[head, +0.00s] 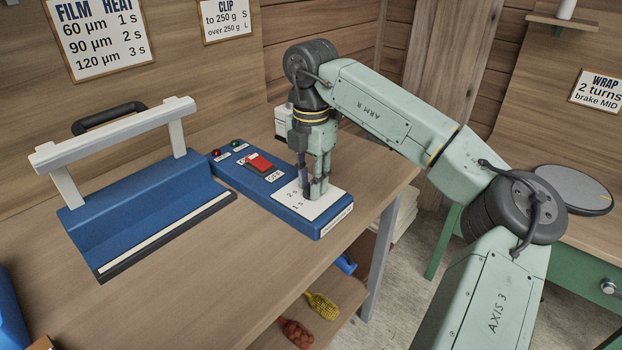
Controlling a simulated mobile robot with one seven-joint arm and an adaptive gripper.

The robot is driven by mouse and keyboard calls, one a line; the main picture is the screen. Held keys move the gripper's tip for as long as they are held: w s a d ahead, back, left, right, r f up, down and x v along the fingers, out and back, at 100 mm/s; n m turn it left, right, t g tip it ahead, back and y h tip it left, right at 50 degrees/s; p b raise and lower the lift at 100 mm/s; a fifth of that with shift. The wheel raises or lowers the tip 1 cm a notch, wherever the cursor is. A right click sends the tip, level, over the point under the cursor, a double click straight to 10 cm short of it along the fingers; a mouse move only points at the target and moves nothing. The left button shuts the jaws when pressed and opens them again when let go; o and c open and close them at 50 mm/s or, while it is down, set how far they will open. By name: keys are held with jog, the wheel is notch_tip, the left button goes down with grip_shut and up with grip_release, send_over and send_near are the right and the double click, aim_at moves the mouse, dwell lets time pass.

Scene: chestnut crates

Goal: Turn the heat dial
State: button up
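The blue control box (330,226) lies on the workbench, joined to the right of the blue heat sealer (140,212). A white dial plate (300,209) on the box's near right end shows the marks "1 s" and "2 s". My gripper (315,187) points straight down over this plate, its fingertips low at the place of the heat dial. The fingers hide the dial almost wholly, so I cannot tell whether they grip it or where it points. A red rocker switch (259,164) and red and green lamps sit farther left on the box.
The sealer's white lever bar (115,133) stands raised. A wall chart (101,37) lists film thicknesses with 1 s, 2 s and 3 s. Red and yellow netted bundles lie on a shelf below. A round grey disc (573,188) sits on the right table.

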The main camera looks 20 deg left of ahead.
grip_shut()
